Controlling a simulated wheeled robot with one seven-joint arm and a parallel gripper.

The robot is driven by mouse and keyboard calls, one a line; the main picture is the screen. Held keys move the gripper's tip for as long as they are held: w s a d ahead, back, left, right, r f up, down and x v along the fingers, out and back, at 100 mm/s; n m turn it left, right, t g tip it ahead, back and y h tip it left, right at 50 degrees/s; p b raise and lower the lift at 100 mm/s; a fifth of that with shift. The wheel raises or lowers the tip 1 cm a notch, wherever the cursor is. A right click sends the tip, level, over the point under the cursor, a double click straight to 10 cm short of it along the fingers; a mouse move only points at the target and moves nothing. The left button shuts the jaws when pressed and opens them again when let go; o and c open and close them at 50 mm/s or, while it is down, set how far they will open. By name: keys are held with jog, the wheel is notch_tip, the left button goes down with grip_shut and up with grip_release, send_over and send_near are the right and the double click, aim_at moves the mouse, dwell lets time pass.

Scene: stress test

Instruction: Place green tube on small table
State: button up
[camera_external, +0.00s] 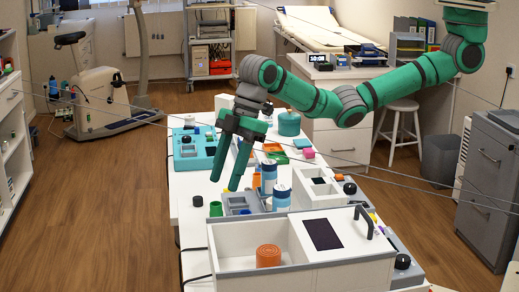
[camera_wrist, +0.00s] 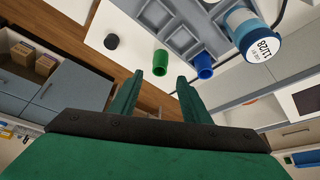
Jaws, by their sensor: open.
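The green tube (camera_external: 215,209) stands on the long white table (camera_external: 192,238), beside a grey rack. In the wrist view the green tube (camera_wrist: 160,62) shows its open end, beyond my fingertips and between them in the picture. My gripper (camera_external: 226,183) points down above the table's left side, near the tube. It is open and empty, and both fingers show in the wrist view (camera_wrist: 158,77). I cannot tell for sure which piece of furniture is the small table; a small white stool (camera_external: 404,105) stands at the back right.
A blue tube (camera_wrist: 203,65) is close to the right of the green one, by the grey rack (camera_wrist: 172,44). A black cap (camera_wrist: 111,41) lies to its left. A blue-and-white canister (camera_external: 281,198) and a large white box with a lid (camera_external: 227,267) crowd the table.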

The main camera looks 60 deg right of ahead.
jog(key=shift+v, duration=1.95)
